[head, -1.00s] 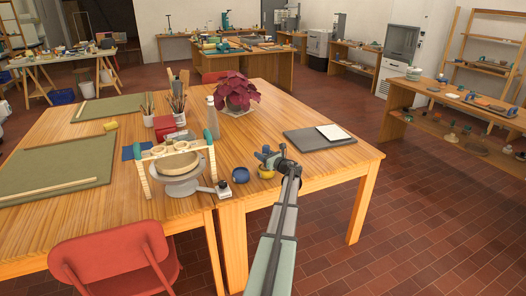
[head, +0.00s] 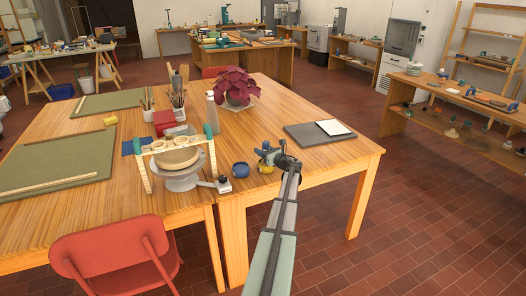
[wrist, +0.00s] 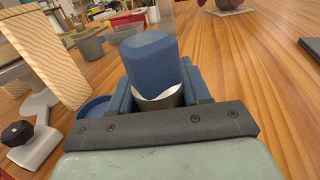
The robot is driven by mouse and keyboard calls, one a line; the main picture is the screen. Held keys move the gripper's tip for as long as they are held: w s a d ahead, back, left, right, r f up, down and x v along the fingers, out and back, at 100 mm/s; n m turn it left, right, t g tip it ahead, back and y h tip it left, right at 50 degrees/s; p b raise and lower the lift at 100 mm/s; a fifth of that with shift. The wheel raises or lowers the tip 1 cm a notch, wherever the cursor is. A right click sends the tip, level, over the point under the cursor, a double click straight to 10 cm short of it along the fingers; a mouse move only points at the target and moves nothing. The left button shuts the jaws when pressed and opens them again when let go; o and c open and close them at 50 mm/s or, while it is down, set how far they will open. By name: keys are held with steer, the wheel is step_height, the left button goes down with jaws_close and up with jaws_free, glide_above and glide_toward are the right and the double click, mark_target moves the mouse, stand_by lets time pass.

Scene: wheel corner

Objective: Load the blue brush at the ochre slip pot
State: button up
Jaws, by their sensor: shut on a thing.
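My gripper (head: 268,155) is shut on the blue brush (wrist: 150,58), whose thick blue end stands up between the jaws in the wrist view. A pale and dark band shows below the blue part. The brush's lower end is hidden by the gripper. In the head view my gripper is over or just behind the ochre slip pot (head: 265,168), a small yellow pot on the table. I cannot tell whether the brush touches the slip. A blue pot (head: 240,170) stands to its left and also shows in the wrist view (wrist: 92,108).
A bottle (head: 211,112) and a red-leaved plant (head: 234,86) stand behind. A dark board (head: 305,138) lies to the right. The table's front edge is close.

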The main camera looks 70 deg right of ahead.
steer(key=shift+f, duration=0.5)
stand_by(0.9)
steer(key=shift+r, duration=0.1)
step_height(320, 180, up, 7)
stand_by(1.0)
steer(key=shift+a, duration=0.1)
